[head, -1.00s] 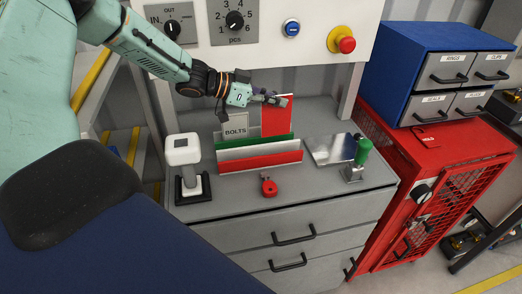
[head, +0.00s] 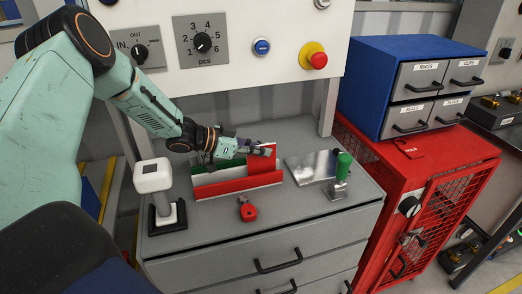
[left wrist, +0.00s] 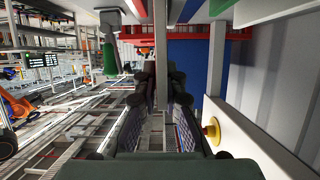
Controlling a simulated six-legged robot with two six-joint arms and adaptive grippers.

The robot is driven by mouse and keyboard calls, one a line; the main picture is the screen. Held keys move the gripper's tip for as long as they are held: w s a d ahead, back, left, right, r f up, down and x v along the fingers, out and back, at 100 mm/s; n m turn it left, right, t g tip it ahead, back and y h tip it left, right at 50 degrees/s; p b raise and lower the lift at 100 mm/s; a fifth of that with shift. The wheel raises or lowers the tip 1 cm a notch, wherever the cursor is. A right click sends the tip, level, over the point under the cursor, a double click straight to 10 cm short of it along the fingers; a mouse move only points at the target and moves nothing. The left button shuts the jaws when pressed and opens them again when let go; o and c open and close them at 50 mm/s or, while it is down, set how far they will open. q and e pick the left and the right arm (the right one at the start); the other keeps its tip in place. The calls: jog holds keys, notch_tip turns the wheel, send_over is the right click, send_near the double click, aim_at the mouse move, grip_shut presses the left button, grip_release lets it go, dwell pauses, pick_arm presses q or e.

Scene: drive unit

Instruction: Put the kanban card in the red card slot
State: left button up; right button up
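A red card, which I take to be the kanban card (head: 264,168), stands upright at the right end of the card rack. The rack has a red front plate (head: 220,187), a white strip and a green plate (head: 204,167) behind it. The card's lower part overlaps the white strip and merges with the red front plate, so I cannot tell how deep it sits. My left gripper (head: 262,150) is at the card's top edge and looks shut on it. In the left wrist view, the fingers (left wrist: 163,85) flank a thin upright strip. My right gripper is not in view.
A white-topped device (head: 153,178) stands left of the rack. A small red object (head: 248,211) lies in front. A metal plate (head: 305,168) and a green-handled tool (head: 342,168) stand right. The control panel's red button (head: 317,60) is above.

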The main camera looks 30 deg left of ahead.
pick_arm(q)
jog(key=shift+o, duration=0.6)
jog(key=shift+s+a, duration=0.2)
jog(key=shift+a, duration=0.05)
jog(key=shift+o, duration=0.7)
jog(key=shift+s+a+r, duration=0.15)
jog(key=shift+s+a, duration=0.1)
jog(key=shift+s, duration=0.1)
jog(key=shift+o, duration=0.5)
jog(key=shift+s+r, duration=0.2)
jog(key=shift+s, duration=0.15)
jog(key=shift+w+d+f, duration=0.1)
jog(key=shift+w+d, duration=0.2)
jog(key=shift+w, duration=0.3)
jog(key=p+v, duration=0.7)
jog(key=v, duration=0.5)
jog(key=shift+p, duration=0.35)
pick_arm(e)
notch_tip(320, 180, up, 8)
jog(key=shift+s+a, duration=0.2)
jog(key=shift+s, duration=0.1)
